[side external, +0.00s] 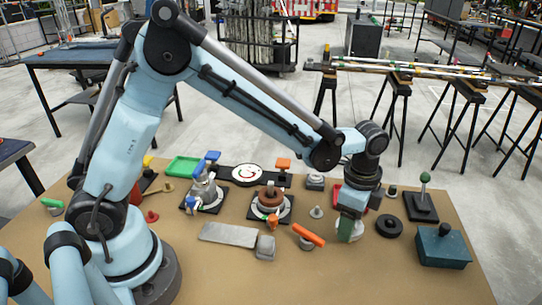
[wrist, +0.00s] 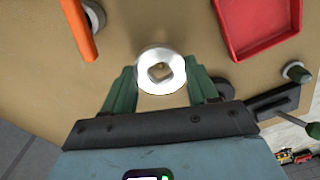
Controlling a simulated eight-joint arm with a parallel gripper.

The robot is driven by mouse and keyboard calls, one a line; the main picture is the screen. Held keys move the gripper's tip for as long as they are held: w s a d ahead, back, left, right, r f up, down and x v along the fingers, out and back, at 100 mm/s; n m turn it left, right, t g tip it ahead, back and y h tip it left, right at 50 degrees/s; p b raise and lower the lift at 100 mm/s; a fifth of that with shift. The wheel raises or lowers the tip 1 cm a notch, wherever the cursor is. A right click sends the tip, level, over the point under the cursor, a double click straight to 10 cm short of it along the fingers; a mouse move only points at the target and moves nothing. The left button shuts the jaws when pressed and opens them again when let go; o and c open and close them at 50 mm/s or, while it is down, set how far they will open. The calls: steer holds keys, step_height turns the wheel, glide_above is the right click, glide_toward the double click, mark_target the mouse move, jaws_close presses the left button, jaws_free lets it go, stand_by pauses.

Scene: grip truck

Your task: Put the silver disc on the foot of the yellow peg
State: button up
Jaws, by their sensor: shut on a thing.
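The silver disc (wrist: 148,86), a round metal piece with a squarish opening in its middle, sits between the green fingers of my gripper (wrist: 160,76) in the wrist view. My gripper is shut on it. In the side external view my gripper (side external: 349,231) points down low over the right-centre of the brown table, and the disc cannot be made out there. A small yellow upright piece (side external: 147,160), which looks like the yellow peg, stands at the far left behind my arm. Its foot is not clear. It is well away from my gripper.
Close to my gripper are an orange bar (side external: 308,235), a red tray (wrist: 262,28) and a black ring (side external: 389,226). A green-knobbed post (side external: 424,186) and a dark teal block (side external: 442,248) stand right. Valve fittings (side external: 270,203) and a green tray (side external: 183,167) lie left.

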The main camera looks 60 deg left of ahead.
steer(key=shift+f, duration=1.05)
stand_by(1.5)
steer(key=o, duration=1.4)
steer(key=shift+r, duration=3.75)
steer(key=shift+a+r, duration=0.1)
steer(key=s+a+r+n+t, duration=0.2)
steer(key=s+a+n+t, duration=0.1)
steer(key=s+a+n, duration=0.3)
steer(key=s+a+r+n+t, duration=0.3)
steer(key=s+a+n+t, duration=0.1)
steer(key=a+n, duration=0.3)
steer(key=shift+s+a+r, duration=0.3)
steer(key=shift+s+r, duration=0.05)
steer(key=shift+s, duration=0.55)
